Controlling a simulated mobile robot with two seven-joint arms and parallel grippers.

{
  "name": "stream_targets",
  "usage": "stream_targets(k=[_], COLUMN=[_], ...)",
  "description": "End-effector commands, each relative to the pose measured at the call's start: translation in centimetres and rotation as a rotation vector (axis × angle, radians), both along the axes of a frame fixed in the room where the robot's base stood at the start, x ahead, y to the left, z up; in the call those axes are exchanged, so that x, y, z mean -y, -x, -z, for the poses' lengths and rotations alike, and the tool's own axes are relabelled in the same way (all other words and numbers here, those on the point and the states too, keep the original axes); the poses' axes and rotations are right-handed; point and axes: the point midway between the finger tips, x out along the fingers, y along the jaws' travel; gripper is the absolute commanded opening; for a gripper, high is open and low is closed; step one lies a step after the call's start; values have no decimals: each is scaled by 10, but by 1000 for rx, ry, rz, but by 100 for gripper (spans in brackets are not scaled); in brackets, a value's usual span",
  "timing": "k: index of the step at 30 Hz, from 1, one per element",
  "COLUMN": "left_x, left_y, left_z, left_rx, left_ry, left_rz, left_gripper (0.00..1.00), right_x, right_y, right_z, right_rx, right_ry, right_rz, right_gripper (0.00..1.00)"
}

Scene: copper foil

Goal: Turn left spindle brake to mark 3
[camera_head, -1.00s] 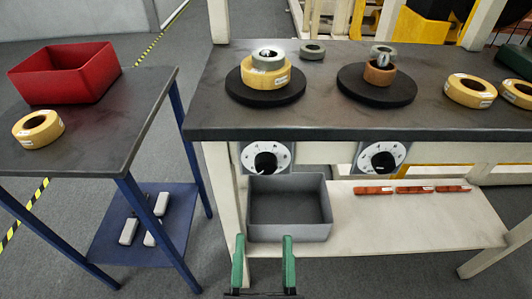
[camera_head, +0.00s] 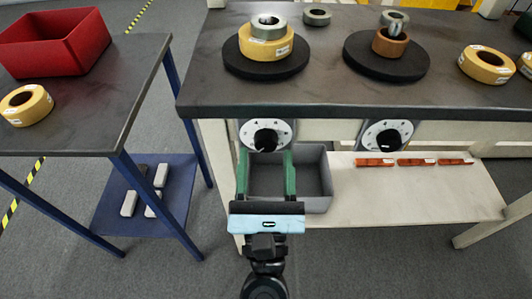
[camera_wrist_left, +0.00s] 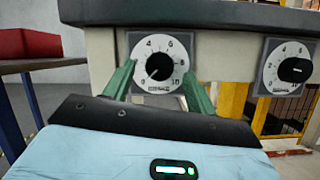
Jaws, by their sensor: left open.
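The left spindle brake is a black knob (camera_head: 265,139) on a white numbered dial plate under the front edge of the bench, below the left turntable (camera_head: 270,68). In the left wrist view the knob (camera_wrist_left: 159,66) sits in the middle of the dial; its pale pointer line seems to point down-left, near the low end of the scale. My left gripper (camera_head: 266,160) is open, its two green fingers pointing at the dial. In the wrist view the fingertips (camera_wrist_left: 159,74) stand on either side of the dial, apart from the knob. My right gripper is not in view.
A second brake dial (camera_head: 386,136) is to the right. A grey bin (camera_head: 315,203) stands on the lower shelf beneath the gripper. The bench edge (camera_head: 360,113) overhangs the dials. A blue-legged table with a red bin (camera_head: 58,50) is at left.

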Motion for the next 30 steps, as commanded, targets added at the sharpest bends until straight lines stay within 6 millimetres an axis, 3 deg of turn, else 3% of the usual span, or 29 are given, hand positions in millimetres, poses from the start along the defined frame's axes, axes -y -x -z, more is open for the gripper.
stream_targets(k=[5, 14, 24, 30], left_x=[0, 0, 0, 0], left_y=[-12, -13, -13, -13], left_z=[-5, -5, -5, -6], left_rx=[1, 0, 0, 0], left_ry=[0, 0, 0, -16], left_rz=[-1, 0, 0, -1], left_gripper=[56, 55, 12, 12], right_x=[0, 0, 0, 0], right_y=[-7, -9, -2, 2], right_z=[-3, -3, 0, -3], right_rx=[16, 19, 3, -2], right_ry=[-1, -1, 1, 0], right_rz=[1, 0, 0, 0], right_gripper=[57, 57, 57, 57])
